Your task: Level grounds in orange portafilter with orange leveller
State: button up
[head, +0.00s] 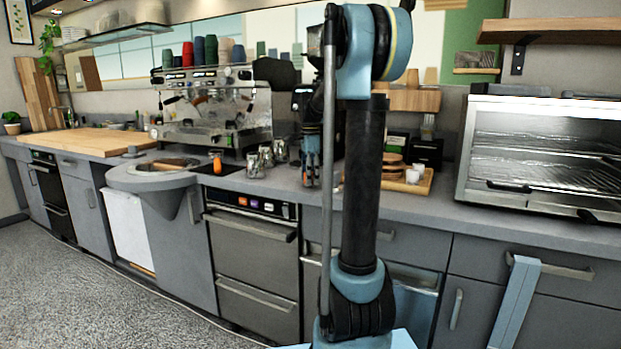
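A small orange object (217,163) stands on the grey counter just right of the round recessed basin. It is too small to tell whether it is the leveller or the portafilter. No second orange tool can be made out, and no coffee grounds can be seen. My gripper (308,183) hangs pointing down over the counter, right of the orange object and apart from it. It is small and dark, and I cannot tell whether its fingers are open or shut. My own arm stands in front and covers part of the counter behind it.
A chrome espresso machine (218,116) with stacked cups on top stands behind the orange object. Glass jars (266,160) stand between that object and my gripper. A wooden tray (408,183) and a large steel toaster (540,152) are at right. A wooden board (80,141) lies at left.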

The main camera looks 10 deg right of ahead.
jog(key=shift+r, duration=0.3)
dwell(0.5)
jog(key=c, duration=1)
jog(key=shift+o, duration=0.2)
jog(key=shift+r, duration=0.1)
jog(key=shift+r, duration=4.9)
jog(key=shift+f, duration=0.1)
